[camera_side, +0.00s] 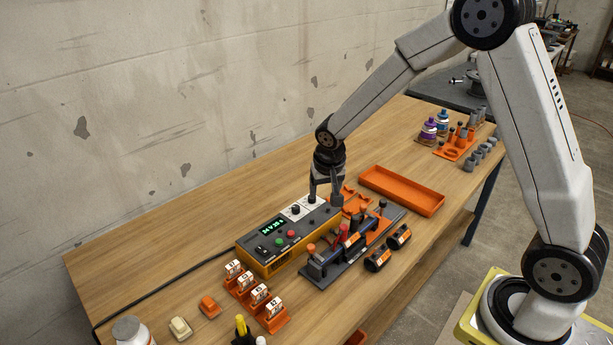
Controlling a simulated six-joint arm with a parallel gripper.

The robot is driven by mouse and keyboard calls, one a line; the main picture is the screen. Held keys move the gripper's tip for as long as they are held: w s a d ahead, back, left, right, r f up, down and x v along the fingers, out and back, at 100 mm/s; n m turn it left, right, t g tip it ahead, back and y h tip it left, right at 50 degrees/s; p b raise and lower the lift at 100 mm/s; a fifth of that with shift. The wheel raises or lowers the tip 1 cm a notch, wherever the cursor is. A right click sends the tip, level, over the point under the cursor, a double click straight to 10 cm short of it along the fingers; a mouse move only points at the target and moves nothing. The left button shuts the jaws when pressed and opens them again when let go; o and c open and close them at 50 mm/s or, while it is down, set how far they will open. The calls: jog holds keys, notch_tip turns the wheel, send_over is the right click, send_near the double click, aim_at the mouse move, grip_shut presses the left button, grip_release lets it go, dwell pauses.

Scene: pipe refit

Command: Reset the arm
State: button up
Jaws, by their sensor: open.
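My gripper (326,197) is at the end of my arm, pointing down above the far right end of the control box (290,238). Its two fingers are apart, close to the white panel and a black knob there. I cannot tell whether the fingers touch the knob. I see nothing held between them. The control box is grey and orange, with a lit green display (275,228) and red and green buttons.
A pipe fixture (345,245) stands just in front of the box. An empty orange tray (402,190) lies to the right. Cards in orange holders (257,293) stand front left. Bottles (428,128) and grey fittings stand at the far right. The table's left back is clear.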

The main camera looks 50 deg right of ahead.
jog(key=s+a+r+n+y, duration=0.1)
jog(key=s+a+n, duration=0.1)
jog(key=s, duration=0.6)
jog(key=s+a+r+n, duration=0.1)
jog(key=s+a+n, duration=0.2)
jog(key=s, duration=0.6)
jog(key=shift+s+r+n+y, duration=0.3)
jog(key=shift+n+y, duration=0.1)
jog(key=shift+n, duration=0.2)
jog(key=shift+a, duration=0.1)
